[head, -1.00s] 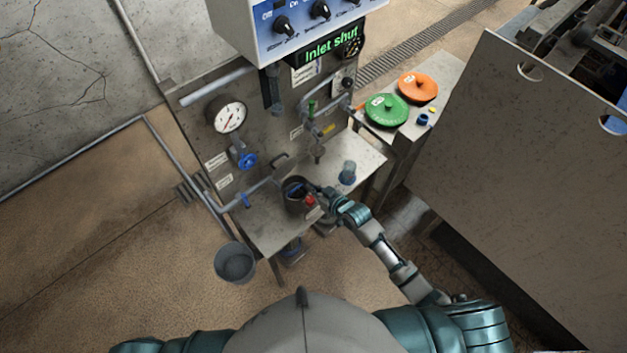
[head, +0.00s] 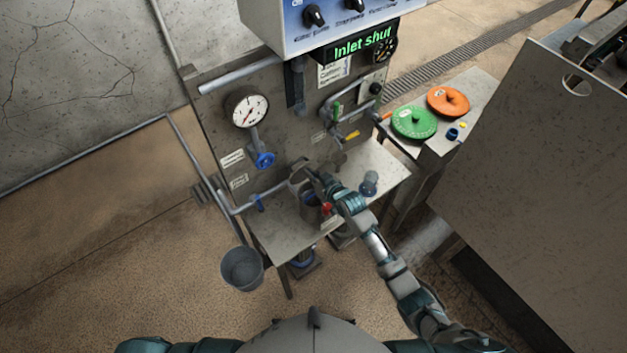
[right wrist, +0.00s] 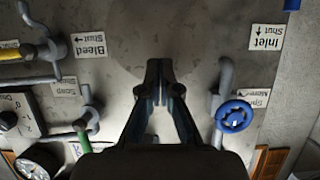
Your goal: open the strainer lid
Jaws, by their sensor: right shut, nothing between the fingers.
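The strainer (head: 309,204) is a dark round pot at the front of the steel bench under the panel, with a red part on its right side. A grey lid-like piece (head: 299,178) appears raised at its back edge, and some blue shows in the pot's mouth; the arm partly covers this, so how far the lid stands open is unclear. My right gripper (head: 322,179) is just above and behind the pot, beside that piece. In the right wrist view the right gripper's fingers (right wrist: 160,85) are together and empty, facing the panel. My left gripper is out of view.
The panel (head: 215,130) holds a gauge (head: 247,110), a blue valve wheel (head: 265,160) and pipes. A clear cup (head: 369,184) stands on the bench right of my wrist. A bucket (head: 242,268) is at lower left. Green (head: 414,122) and orange (head: 448,101) discs lie on a side table.

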